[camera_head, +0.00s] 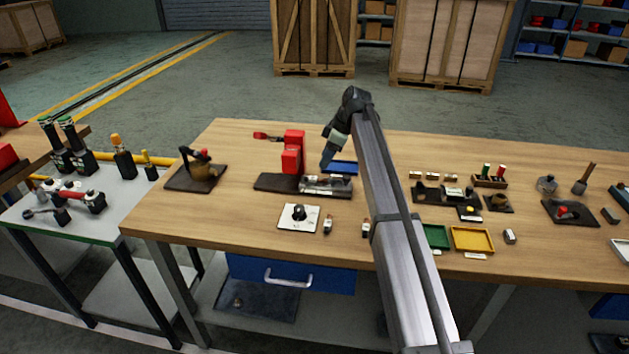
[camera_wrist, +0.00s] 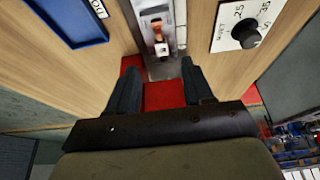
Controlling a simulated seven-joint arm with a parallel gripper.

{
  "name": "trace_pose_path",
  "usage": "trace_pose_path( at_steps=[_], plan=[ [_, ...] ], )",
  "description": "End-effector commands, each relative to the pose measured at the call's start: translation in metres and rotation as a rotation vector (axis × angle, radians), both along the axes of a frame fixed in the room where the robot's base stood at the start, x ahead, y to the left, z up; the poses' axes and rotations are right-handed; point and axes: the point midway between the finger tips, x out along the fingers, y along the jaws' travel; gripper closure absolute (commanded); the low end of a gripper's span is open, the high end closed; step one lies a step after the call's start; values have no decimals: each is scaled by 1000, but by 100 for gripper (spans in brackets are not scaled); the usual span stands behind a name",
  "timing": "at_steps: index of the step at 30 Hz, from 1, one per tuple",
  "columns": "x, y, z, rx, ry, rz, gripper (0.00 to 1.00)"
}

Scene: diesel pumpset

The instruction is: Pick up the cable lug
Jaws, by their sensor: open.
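My gripper (camera_head: 326,163) hangs above the silvery fixture (camera_head: 325,184) beside the red block. In the wrist view my gripper (camera_wrist: 158,72) is open, with its two dark fingers apart and nothing visible between them but the red surface below. A small copper-orange piece (camera_wrist: 158,34) lies on the light metal fixture, just beyond the fingertips. It may be the cable lug, but it is too small to be sure. I cannot make out the lug in the head view.
The red upright block (camera_head: 293,152) stands on a dark base at left of my gripper. A blue tray (camera_head: 341,168) lies behind the fixture. A white dial plate (camera_head: 298,219) lies in front. Green (camera_head: 437,248) and yellow (camera_head: 472,252) trays are at right.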

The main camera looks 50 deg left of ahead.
Motion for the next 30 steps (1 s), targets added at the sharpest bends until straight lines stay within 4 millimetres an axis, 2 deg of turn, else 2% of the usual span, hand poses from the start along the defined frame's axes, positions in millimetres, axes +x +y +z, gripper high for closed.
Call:
trace_pose_path(
  at_steps=[3,11,21,30],
  plan=[
    [-5,5,-17,-2,1,1,49],
    [-9,8,-29,-1,-1,0,49],
    [-22,19,-66,-1,1,0,49],
    [-23,20,-70,1,0,0,50]
  ],
)
